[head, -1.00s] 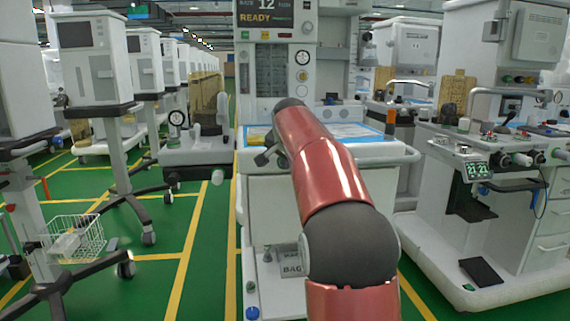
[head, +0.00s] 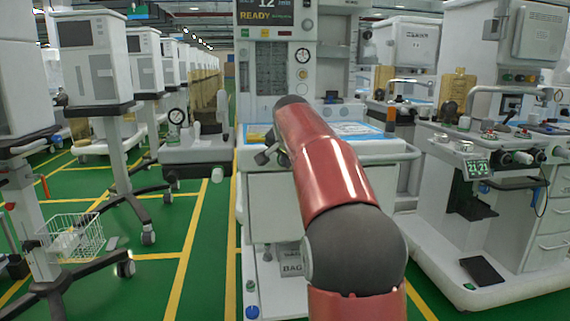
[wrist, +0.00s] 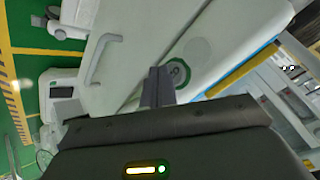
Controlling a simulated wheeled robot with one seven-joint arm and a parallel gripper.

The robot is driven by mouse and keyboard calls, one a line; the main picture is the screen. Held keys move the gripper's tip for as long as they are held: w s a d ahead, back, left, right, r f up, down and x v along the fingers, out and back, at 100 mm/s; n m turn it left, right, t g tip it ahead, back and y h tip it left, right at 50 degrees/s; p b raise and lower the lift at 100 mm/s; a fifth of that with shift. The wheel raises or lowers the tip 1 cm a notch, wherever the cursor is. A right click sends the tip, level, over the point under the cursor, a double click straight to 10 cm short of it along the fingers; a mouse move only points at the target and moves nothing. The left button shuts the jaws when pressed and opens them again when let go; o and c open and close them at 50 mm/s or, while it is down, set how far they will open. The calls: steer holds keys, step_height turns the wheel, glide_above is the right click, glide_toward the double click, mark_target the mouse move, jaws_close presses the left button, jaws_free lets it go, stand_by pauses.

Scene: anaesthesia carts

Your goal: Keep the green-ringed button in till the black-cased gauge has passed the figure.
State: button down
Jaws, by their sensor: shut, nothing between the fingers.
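The green-ringed button (wrist: 179,73) shows in the wrist view on a pale panel, with a grey centre inside a green ring. My gripper (wrist: 160,70) is shut and empty, its dark fingertips at the button's left edge and covering part of the ring. I cannot tell whether they touch or press it. A round gauge with a dark case and white face (head: 176,116) stands on the small unit left of the central machine in the head view. Its needle and figures are too small to read.
The central machine (head: 262,190) has a worktop with a blue-edged sheet and a column with smaller round dials (head: 302,56). A cart with a green number display (head: 477,168) stands at right. A wire basket (head: 75,236) hangs at left. Green floor is open at centre left.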

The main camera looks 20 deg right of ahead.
steer(key=shift+s, duration=0.2)
steer(key=shift+s+a, duration=0.1)
steer(key=shift+s+a+b, duration=0.2)
steer(key=shift+s+b, duration=0.3)
steer(key=shift+s, duration=0.25)
steer(key=shift+s+a+b, duration=0.25)
steer(key=shift+s+b, duration=0.3)
steer(key=shift+s, duration=0.25)
steer(key=shift+s+a+b, duration=0.2)
steer(key=shift+s+b, duration=0.3)
steer(key=shift+s, duration=0.25)
steer(key=shift+a, duration=0.1)
steer(key=s+a+f+n+g+y+p, duration=0.1)
steer(key=s+a+f+n+p, duration=0.15)
steer(key=s+a, duration=0.4)
steer(key=s+a+f+n+y+p, duration=0.1)
steer(key=s+a+f+n+p, duration=0.15)
steer(key=s, duration=0.75)
steer(key=s+a+f+n+g+y+p, duration=0.1)
steer(key=s+a+f+n, duration=0.1)
steer(key=s+a+n, duration=0.35)
steer(key=s+a+f+n+p, duration=0.1)
steer(key=s+a+f, duration=0.1)
steer(key=s+f, duration=0.5)
steer(key=s, duration=0.4)
steer(key=shift+s+a+f+g, duration=0.15)
steer(key=shift+a+f+g, duration=0.15)
steer(key=shift+a, duration=0.1)
